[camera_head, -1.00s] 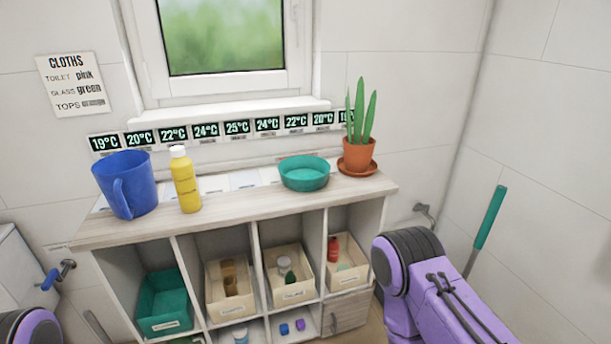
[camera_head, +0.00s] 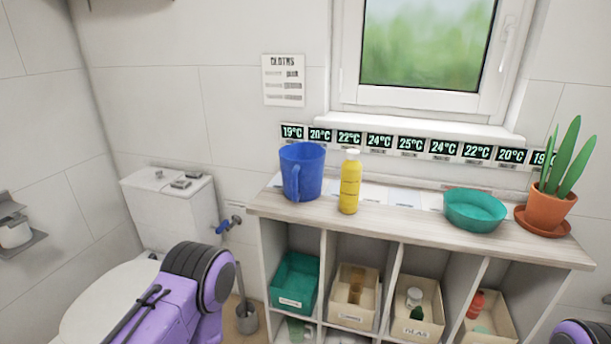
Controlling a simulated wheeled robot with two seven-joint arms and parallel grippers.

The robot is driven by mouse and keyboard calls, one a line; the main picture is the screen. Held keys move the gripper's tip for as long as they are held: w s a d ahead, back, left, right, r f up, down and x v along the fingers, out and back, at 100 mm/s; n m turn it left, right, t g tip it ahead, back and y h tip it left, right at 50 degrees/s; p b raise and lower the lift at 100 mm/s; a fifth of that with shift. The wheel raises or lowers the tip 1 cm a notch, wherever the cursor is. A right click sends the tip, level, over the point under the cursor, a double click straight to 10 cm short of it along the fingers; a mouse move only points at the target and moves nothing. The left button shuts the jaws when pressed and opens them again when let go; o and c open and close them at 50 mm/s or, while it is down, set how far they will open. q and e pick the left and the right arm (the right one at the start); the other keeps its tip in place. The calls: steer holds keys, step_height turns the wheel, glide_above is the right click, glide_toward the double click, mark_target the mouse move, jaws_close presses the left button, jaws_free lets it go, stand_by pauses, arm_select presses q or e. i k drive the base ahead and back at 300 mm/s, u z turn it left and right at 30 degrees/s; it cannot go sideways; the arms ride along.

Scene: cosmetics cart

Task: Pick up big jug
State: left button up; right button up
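The big blue jug (camera_head: 308,172) stands upright on the left end of the wooden shelf top (camera_head: 390,222). Its handle faces the front left. A yellow bottle (camera_head: 350,184) with a white cap stands just to its right. My purple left arm shows at the lower left, in front of the toilet, well apart from the jug. Only a small part of my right arm shows at the lower right edge. Neither gripper's fingers are in the picture.
A teal bowl (camera_head: 474,209) and a potted plant (camera_head: 549,207) stand on the right part of the top. Bins, including a green one (camera_head: 293,283), fill the compartments below. A toilet (camera_head: 110,297) stands to the left. The wall and window are close behind the jug.

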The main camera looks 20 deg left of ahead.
mark_target(303, 163)
steer(key=u, duration=2)
steer(key=i, duration=1.15)
steer(key=z, duration=2.55)
